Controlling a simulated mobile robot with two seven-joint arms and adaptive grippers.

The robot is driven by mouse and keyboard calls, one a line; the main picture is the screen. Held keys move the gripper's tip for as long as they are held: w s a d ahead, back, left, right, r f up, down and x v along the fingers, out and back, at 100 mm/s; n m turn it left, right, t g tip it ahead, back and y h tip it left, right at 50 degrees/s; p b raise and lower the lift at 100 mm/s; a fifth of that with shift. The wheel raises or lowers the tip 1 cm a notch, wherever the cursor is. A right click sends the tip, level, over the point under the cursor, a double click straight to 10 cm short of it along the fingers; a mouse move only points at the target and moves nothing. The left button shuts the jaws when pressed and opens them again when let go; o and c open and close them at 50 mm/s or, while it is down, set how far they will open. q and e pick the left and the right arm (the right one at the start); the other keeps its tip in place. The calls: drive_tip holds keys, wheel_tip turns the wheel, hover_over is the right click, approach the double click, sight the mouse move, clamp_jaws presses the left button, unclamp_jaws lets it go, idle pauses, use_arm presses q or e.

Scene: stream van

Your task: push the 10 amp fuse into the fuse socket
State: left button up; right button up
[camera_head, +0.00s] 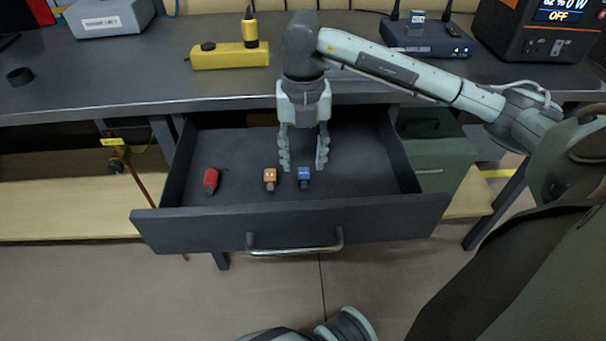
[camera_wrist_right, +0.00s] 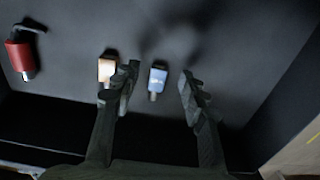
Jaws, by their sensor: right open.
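My right gripper (camera_head: 303,163) is open and points down into the open drawer (camera_head: 400,205). A small blue fuse-like piece (camera_head: 304,174) lies on the drawer floor by its fingertips. In the right wrist view the blue piece (camera_wrist_right: 157,77) shows in the gap between the open fingers (camera_wrist_right: 159,73); I cannot tell if they touch it. A similar orange piece (camera_head: 270,176) lies just to the left; in the wrist view the orange piece (camera_wrist_right: 107,69) is partly behind a finger. I cannot read the ratings. I cannot make out a fuse socket. My left gripper is not in view.
A red piece with a dark end (camera_head: 210,178) lies further left in the drawer. A yellow block (camera_head: 230,56) and a dark blue box (camera_head: 425,40) stand on the grey bench (camera_head: 130,75).

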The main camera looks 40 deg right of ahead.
drive_tip(key=shift+f, duration=0.8)
drive_tip(key=shift+w, duration=0.1)
drive_tip(key=shift+c, duration=0.5)
drive_tip(key=c, duration=0.8)
drive_tip(key=shift+r, duration=0.1)
drive_tip(key=shift+c, duration=0.2)
